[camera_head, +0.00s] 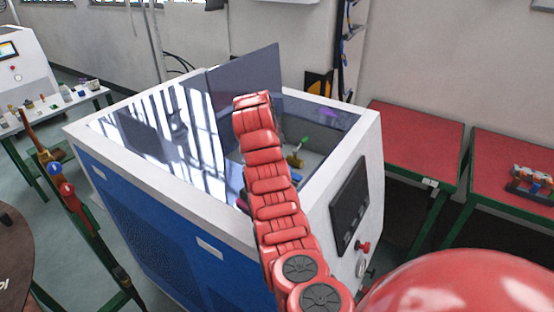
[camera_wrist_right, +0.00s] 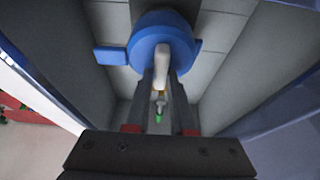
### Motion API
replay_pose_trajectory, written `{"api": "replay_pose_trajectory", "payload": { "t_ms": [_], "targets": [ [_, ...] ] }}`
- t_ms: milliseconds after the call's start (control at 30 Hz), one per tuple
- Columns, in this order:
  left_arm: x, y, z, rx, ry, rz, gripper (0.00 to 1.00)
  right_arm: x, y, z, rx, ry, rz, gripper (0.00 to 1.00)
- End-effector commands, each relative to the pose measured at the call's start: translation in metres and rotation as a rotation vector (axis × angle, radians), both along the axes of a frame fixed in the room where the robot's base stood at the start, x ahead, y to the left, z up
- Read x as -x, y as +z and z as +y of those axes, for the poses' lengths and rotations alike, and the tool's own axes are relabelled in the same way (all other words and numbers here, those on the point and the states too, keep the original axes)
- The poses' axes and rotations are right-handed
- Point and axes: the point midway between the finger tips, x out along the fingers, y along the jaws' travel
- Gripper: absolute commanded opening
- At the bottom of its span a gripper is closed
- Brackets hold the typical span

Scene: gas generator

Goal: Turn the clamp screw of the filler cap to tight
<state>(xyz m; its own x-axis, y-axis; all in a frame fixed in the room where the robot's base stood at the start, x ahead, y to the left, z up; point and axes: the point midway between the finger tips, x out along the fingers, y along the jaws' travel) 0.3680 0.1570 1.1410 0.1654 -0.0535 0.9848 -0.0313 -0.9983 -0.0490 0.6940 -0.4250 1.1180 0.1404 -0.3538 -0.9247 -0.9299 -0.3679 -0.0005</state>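In the right wrist view, a round blue cap (camera_wrist_right: 150,27) with a flat blue tab on its left sits beyond my gripper; it looks like the filler cap. A pale, narrow bar (camera_wrist_right: 161,60), seemingly the clamp screw handle, stands out in front of it. My right gripper (camera_wrist_right: 161,76) has one dark fingertip on each side of this bar, close against it, and looks shut on it. My left gripper is not in view.
A green-tipped part (camera_head: 303,143) and a brass fitting (camera_head: 295,160) show inside, right of my arm. The machine's walls surround the opening closely. Red-topped tables (camera_head: 420,135) stand to the right.

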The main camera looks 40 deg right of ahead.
Motion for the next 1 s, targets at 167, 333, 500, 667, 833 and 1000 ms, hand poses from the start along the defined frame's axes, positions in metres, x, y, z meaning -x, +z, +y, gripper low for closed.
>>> {"api": "replay_pose_trajectory", "payload": {
  "t_ms": [167,333,500,667,833,1000],
  "targets": [
    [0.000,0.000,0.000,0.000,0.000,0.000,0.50,0.000,0.000,0.000,0.000,0.001,0.000,0.50],
    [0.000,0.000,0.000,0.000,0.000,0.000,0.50,0.000,0.000,0.000,0.001,0.001,0.000,0.50],
    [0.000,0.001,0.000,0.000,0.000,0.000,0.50,0.000,0.002,0.000,0.002,0.001,0.000,0.50],
    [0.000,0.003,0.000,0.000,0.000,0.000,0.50,0.000,0.012,0.004,0.006,0.003,0.000,0.50],
    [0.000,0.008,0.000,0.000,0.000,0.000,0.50,0.003,0.028,0.012,0.002,0.006,0.000,0.50],
    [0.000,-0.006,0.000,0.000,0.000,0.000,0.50,0.008,0.059,0.025,-0.003,0.002,-0.005,0.50]
  ]
}}
